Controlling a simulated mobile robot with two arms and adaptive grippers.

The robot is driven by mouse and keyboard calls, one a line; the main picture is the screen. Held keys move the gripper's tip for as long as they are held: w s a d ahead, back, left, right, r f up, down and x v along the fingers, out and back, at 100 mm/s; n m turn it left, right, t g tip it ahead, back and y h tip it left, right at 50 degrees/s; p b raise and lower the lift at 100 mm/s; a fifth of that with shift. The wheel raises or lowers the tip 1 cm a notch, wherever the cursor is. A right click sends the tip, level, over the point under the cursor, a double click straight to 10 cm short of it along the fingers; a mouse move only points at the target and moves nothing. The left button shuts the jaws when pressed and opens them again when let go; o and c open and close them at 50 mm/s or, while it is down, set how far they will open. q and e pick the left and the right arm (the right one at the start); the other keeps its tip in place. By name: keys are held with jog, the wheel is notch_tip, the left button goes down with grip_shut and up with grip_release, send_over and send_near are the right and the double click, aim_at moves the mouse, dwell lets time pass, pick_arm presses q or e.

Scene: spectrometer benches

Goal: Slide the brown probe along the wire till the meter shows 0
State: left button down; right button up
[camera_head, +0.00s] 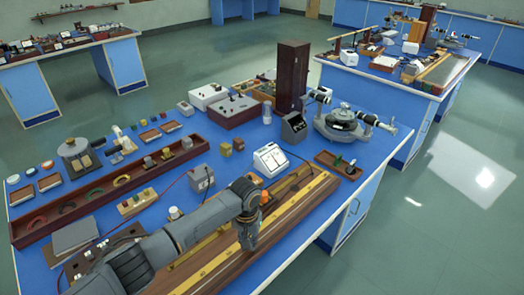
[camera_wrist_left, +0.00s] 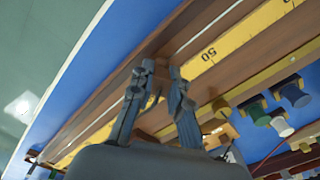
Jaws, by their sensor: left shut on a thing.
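The long wooden wire board (camera_head: 299,221) with yellow scales lies along the front edge of the blue bench. My left gripper (camera_head: 249,238) is low over it, pointing down. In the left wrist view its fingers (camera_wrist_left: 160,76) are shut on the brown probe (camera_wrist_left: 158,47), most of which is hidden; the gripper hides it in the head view. The yellow scale (camera_wrist_left: 215,50) shows a "50" just right of the fingers. My right gripper is out of view.
A dark sloped box (camera_head: 293,127) and a grey spectrometer (camera_head: 345,122) stand behind, towards the right. A small brown tray (camera_head: 337,165) sits near the board's right end. Several small coloured terminals or jars (camera_wrist_left: 290,92) lie beside the board. The board right of my gripper looks clear.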

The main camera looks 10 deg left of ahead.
pick_arm(q)
jog(key=shift+s+a+f, duration=0.1)
jog(key=shift+s+f, duration=0.1)
jog(key=shift+f, duration=0.1)
dwell(0.4)
jog(key=c, duration=1.2)
grip_release()
jog(key=shift+w, duration=0.25)
